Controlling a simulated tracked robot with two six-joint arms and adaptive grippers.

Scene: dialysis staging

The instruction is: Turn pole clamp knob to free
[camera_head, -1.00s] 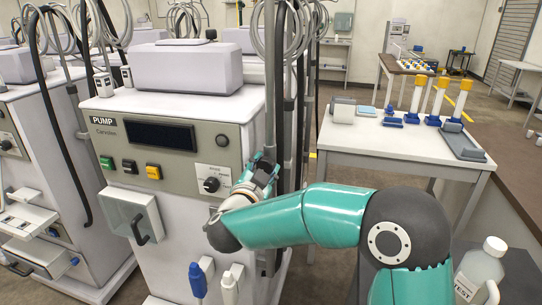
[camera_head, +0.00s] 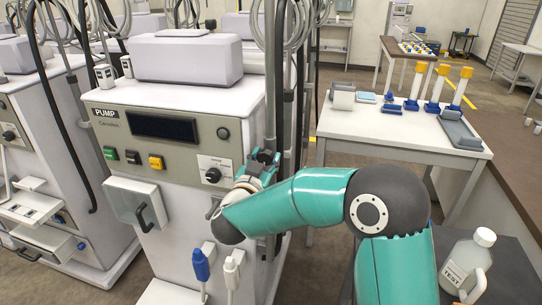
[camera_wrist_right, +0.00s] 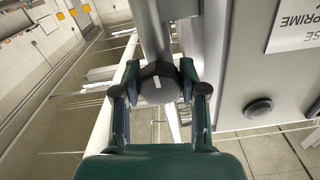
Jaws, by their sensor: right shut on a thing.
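The pole clamp knob (camera_wrist_right: 158,84) is a dark, many-sided knob with a white mark on its face. In the right wrist view it sits against the grey pole (camera_wrist_right: 152,28), between my fingers. My right gripper (camera_wrist_right: 160,91) is shut on the knob, one finger on each side. In the head view the right gripper (camera_head: 264,158) is at the pole (camera_head: 271,85), beside the right edge of the pump machine (camera_head: 172,115); the knob is hidden there by the gripper. My left gripper is not in view.
The pump front has a black dial (camera_head: 213,175) just left of my gripper. A white table (camera_head: 400,140) with yellow-capped tubes stands to the right. A white bottle (camera_head: 468,262) labelled TEST stands at lower right. Hoses and cables hang around the poles.

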